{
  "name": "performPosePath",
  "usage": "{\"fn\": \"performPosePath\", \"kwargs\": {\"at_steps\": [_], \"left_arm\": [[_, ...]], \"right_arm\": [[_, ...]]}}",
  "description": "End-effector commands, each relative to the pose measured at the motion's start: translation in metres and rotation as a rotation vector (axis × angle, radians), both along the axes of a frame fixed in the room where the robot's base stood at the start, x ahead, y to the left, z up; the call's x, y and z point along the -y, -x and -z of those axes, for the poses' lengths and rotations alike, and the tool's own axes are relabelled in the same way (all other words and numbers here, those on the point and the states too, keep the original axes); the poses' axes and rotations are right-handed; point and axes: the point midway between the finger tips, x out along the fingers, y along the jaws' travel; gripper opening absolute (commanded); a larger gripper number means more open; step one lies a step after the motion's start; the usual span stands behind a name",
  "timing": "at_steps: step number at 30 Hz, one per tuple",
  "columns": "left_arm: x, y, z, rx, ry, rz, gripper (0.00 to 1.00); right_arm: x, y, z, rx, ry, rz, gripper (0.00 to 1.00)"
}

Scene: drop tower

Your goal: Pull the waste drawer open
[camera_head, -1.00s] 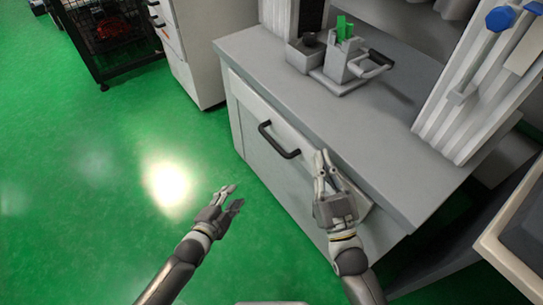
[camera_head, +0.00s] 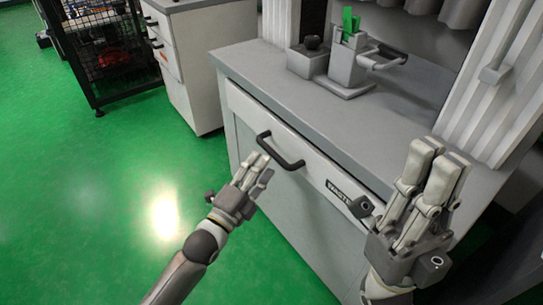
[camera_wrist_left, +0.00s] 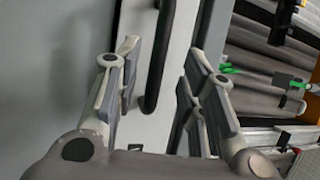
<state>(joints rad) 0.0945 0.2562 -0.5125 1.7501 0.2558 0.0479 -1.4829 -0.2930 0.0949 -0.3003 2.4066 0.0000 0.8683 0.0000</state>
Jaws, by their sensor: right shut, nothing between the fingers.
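The waste drawer (camera_head: 310,152) is the white front under the grey counter, with a "WASTE" label (camera_head: 340,193) at its right part. It looks shut. Its black bar handle (camera_head: 290,164) is on the front. My left gripper (camera_head: 258,166) is just in front of the handle's left part. In the left wrist view my left gripper (camera_wrist_left: 162,55) is open, and the handle (camera_wrist_left: 155,88) shows between its two fingers; I cannot tell whether they touch it. My right gripper (camera_head: 438,160) is shut and empty, raised at the right in front of the counter's right end.
The grey counter (camera_head: 255,62) carries a grey fixture (camera_head: 347,72) with a green piece (camera_head: 349,22). A white ribbed panel (camera_head: 475,95) stands at the right. Another white cabinet (camera_head: 190,90) and a black mesh cage (camera_head: 105,60) are at the back left. The green floor is clear at the left.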

Motion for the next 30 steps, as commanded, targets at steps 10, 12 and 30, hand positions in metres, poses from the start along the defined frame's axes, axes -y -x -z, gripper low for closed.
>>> {"fn": "performPosePath", "kwargs": {"at_steps": [10, 12, 30], "left_arm": [[0.027, -0.044, -0.008, 0.0, 0.001, 0.0, 0.37], [0.029, -0.048, -0.008, -0.002, 0.001, 0.0, 0.37], [0.03, -0.051, -0.01, -0.003, 0.001, 0.0, 0.05]], "right_arm": [[-0.002, -0.004, -0.006, 0.061, 0.006, 0.004, 0.0], [-0.002, -0.005, -0.007, 0.066, 0.006, 0.004, 0.0], [-0.002, -0.005, -0.009, 0.07, 0.007, 0.004, 0.0]]}}
